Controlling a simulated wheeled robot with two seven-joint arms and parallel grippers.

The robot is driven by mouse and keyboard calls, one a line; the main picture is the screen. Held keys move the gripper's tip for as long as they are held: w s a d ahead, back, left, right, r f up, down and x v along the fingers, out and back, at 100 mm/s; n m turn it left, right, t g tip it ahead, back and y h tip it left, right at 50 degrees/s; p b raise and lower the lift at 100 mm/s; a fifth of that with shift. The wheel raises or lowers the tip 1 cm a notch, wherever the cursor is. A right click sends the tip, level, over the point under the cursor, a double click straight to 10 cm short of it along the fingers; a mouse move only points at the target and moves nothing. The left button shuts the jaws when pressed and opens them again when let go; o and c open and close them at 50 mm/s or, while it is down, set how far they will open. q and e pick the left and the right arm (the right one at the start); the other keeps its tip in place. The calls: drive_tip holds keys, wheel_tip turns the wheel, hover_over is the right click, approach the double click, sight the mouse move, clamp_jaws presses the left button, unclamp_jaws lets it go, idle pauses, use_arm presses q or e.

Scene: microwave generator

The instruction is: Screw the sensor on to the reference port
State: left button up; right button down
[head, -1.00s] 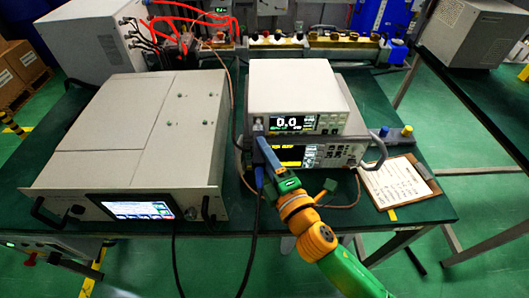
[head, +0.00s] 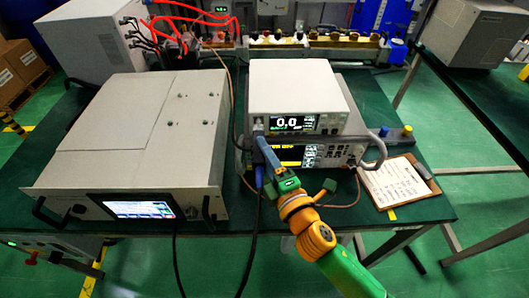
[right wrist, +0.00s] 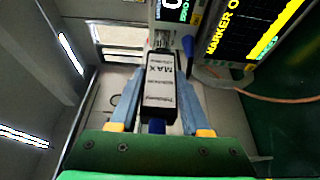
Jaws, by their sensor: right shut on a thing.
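My right gripper (head: 266,148) is at the front left of the white power meter (head: 295,88), which reads 0.0. In the right wrist view its blue fingers stand on both sides of the sensor (right wrist: 160,85), a dark block with a white label reading "MAX", and are shut on it. The sensor's metal front end points at the reference port (right wrist: 161,38) on the meter's front panel. The two look lined up and close together; I cannot tell whether the threads are engaged. In the head view the fingers mostly hide the sensor. My left gripper is not in view.
The power meter rests on an instrument with a yellow-lit screen (head: 291,155) and a grey handle. A large grey unit (head: 140,135) stands to the left. Black cables hang over the front edge between them. A clipboard (head: 395,183) lies on the right.

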drive_tip(key=shift+w+r, duration=0.1)
drive_tip(key=shift+w, duration=1)
drive_tip(key=c, duration=0.7)
unclamp_jaws()
drive_tip(key=o, duration=0.4)
drive_tip(key=shift+w, duration=0.1)
drive_tip(key=b+v, duration=0.1)
drive_tip(key=v, duration=0.6)
